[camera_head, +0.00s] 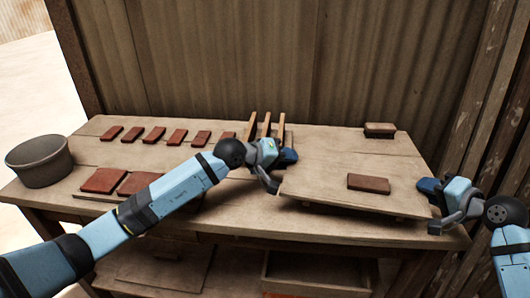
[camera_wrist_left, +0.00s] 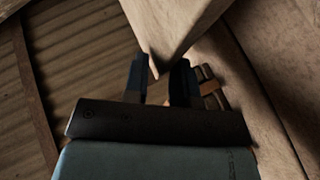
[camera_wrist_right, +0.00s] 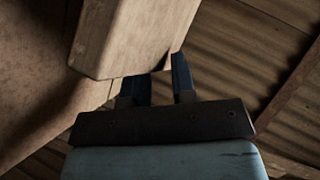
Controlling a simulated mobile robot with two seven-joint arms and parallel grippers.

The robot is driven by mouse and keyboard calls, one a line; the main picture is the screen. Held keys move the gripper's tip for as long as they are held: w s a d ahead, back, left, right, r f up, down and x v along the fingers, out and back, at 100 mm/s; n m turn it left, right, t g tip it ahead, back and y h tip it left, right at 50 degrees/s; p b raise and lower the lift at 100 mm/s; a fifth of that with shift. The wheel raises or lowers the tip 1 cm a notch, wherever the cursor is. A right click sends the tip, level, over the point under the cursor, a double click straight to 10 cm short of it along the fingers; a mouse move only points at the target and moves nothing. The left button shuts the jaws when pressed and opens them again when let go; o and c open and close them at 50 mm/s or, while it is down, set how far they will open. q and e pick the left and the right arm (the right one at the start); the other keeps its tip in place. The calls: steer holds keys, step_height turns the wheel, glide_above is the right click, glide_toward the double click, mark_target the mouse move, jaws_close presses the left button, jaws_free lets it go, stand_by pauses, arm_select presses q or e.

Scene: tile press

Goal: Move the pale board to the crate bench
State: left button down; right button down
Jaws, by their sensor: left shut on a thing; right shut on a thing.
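My left gripper (camera_head: 277,172) is shut on the board's left end; the left wrist view shows a corner of the board (camera_wrist_left: 172,30) between the fingers. My right gripper (camera_head: 436,200) is shut on the right end, and the board's edge (camera_wrist_right: 130,40) also shows in the right wrist view. A dark gap shows under the front edge, but I cannot tell how far the board is off the bench. I cannot make out a crate bench.
The workbench (camera_head: 110,160) holds a row of several tiles (camera_head: 155,134), larger tiles (camera_head: 104,180) at front left, a grey bucket (camera_head: 40,162), upright wooden slats (camera_head: 266,125) and a small block (camera_head: 379,130). A corrugated wall (camera_head: 330,60) stands behind. A wooden tray (camera_head: 320,272) sits below.

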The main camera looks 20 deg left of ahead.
arm_select(q)
steer(key=shift+s+d+r, duration=0.15)
steer(key=shift+s+d, duration=0.1)
steer(key=shift+s, duration=0.1)
arm_select(e)
steer(key=shift+s+a+r, duration=0.15)
steer(key=shift+s+a, duration=0.05)
steer(key=shift+s, duration=0.1)
arm_select(q)
steer(key=shift+f, duration=0.2)
arm_select(e)
steer(key=shift+f, duration=0.2)
